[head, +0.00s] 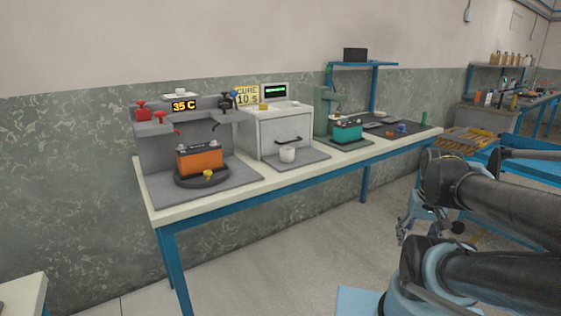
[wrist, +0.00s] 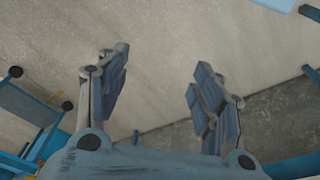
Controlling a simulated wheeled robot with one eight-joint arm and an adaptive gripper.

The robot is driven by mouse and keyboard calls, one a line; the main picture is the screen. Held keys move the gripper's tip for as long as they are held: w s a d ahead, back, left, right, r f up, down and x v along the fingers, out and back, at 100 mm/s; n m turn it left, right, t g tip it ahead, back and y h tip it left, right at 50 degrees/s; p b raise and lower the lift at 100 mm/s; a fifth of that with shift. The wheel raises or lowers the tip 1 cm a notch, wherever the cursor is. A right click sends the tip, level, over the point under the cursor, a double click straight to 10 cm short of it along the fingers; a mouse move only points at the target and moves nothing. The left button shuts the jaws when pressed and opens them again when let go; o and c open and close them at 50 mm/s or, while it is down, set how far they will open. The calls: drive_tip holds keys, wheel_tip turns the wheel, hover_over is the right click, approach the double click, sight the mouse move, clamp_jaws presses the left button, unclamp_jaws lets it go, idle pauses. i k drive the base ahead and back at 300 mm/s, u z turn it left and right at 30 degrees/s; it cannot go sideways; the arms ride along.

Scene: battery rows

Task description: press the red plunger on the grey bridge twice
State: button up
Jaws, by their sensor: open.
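A grey bridge-like stand (head: 158,155) is at the left end of the long table in the head view. Two red knobbed parts are on its left side: one upper left (head: 142,106) and one lower (head: 159,117). I cannot tell which is the plunger. An orange battery (head: 200,162) sits on a black round base in front of the stand. My gripper is open and empty, its fingers spread in the wrist view (wrist: 160,88). In the head view it hangs at the right, beyond the table's front edge, far from the stand. The wrist view shows only floor, wall and blue frames.
The stand has a "35 C" display (head: 184,106). To its right are a grey oven-like box (head: 285,130) with a white cup (head: 287,155), and a green press (head: 322,108) with a teal battery (head: 347,131). Open floor (head: 270,255) lies in front of the table.

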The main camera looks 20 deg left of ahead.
sight(160, 114)
drive_tip(key=u, duration=1.8)
